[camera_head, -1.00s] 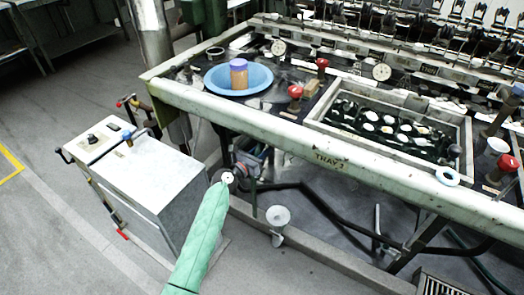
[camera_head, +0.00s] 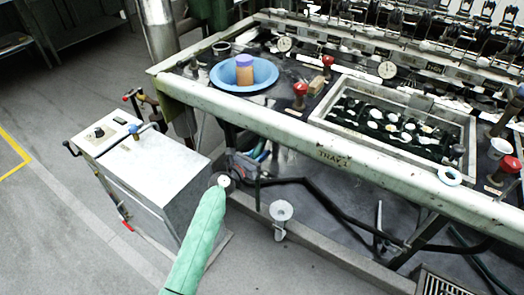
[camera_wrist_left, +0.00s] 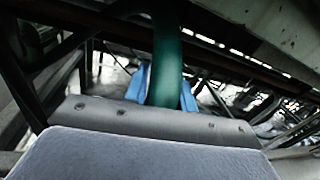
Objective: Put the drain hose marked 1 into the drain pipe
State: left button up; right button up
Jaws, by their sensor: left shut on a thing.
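My left gripper (camera_head: 224,181) is low in front of the machine frame, at the end of my green-sleeved arm; its fingers are hard to make out there. In the left wrist view its blue fingers (camera_wrist_left: 165,100) are shut on a dark green hose (camera_wrist_left: 168,58) that runs up between them. No number shows on the hose, so I cannot tell if it is the one marked 1. A white, round-mouthed fitting (camera_head: 281,211), possibly the drain pipe, stands low under the machine, right of the gripper and apart from it. My right gripper is not in view.
A grey cabinet (camera_head: 150,185) stands left of my arm. The machine's front rail (camera_head: 270,128) is above the gripper. Black hoses (camera_head: 335,212) run under the machine, and a floor grate (camera_head: 440,286) is at lower right.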

pick_arm(q)
jog(key=shift+s+d+p+v, duration=0.15)
jog(key=shift+p+v, duration=0.3)
jog(key=shift+v, duration=0.95)
jog(key=shift+s+d+p+v, duration=0.15)
jog(key=shift+p+v, duration=0.25)
jog(key=shift+v, duration=1.05)
